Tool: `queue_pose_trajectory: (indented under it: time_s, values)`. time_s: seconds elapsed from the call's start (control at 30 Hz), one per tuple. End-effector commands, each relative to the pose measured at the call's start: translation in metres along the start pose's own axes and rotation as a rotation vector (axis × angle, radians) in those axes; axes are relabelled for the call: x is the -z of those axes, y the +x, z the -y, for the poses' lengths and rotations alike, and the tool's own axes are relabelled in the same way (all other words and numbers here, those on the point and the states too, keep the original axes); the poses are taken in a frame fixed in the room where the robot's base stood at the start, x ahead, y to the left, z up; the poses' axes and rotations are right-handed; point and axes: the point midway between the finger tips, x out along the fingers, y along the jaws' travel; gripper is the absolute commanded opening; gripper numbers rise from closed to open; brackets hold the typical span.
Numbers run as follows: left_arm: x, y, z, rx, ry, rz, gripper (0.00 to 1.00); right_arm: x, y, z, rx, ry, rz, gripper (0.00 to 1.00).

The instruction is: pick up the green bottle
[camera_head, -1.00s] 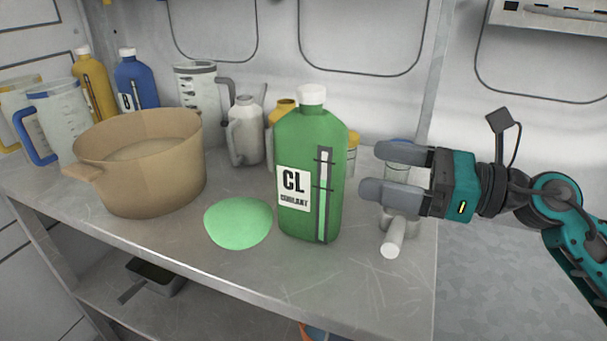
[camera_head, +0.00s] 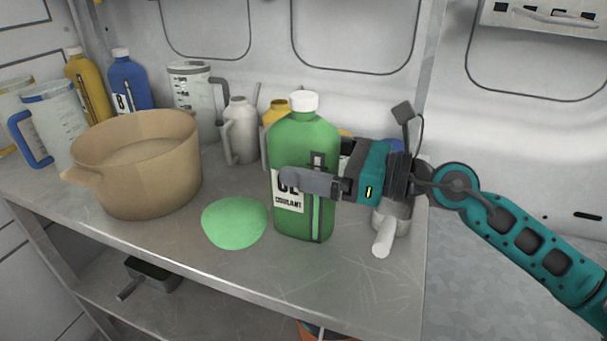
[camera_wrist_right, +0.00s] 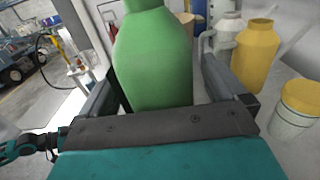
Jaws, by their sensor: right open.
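The green bottle (camera_head: 318,142) stands upright on the metal shelf, with a white cap and a "COOLANT" label partly covered by a finger. My right gripper (camera_head: 300,180) reaches in from the right with its near finger across the front of the bottle. In the right wrist view the green bottle (camera_wrist_right: 153,62) stands between the two open fingers, with a finger on each side. I cannot tell whether either finger touches it. My left gripper is not in view.
A tan pot (camera_head: 140,165) and a green puddle-like patch (camera_head: 235,222) lie to the left on the shelf (camera_head: 190,238). A grey can (camera_head: 241,130) and a yellow container (camera_wrist_right: 256,52) stand behind. A grey cylindrical object (camera_head: 385,238) sits under my right gripper.

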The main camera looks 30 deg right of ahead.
Motion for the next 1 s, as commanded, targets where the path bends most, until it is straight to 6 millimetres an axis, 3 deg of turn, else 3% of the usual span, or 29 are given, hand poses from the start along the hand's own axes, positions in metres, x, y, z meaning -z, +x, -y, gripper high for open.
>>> queue_pose_trajectory:
  time_s: [0.2, 0.47, 1.0]
  values:
    - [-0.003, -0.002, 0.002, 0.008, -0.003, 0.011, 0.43, -0.001, 0.015, 0.000, 0.000, 0.001, 0.003, 0.98]
    - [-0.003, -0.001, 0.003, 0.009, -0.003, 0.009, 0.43, 0.000, 0.016, 0.000, 0.001, 0.001, 0.001, 0.98]
    - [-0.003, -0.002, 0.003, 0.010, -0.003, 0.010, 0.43, 0.000, 0.015, 0.000, 0.000, 0.000, 0.001, 0.47]
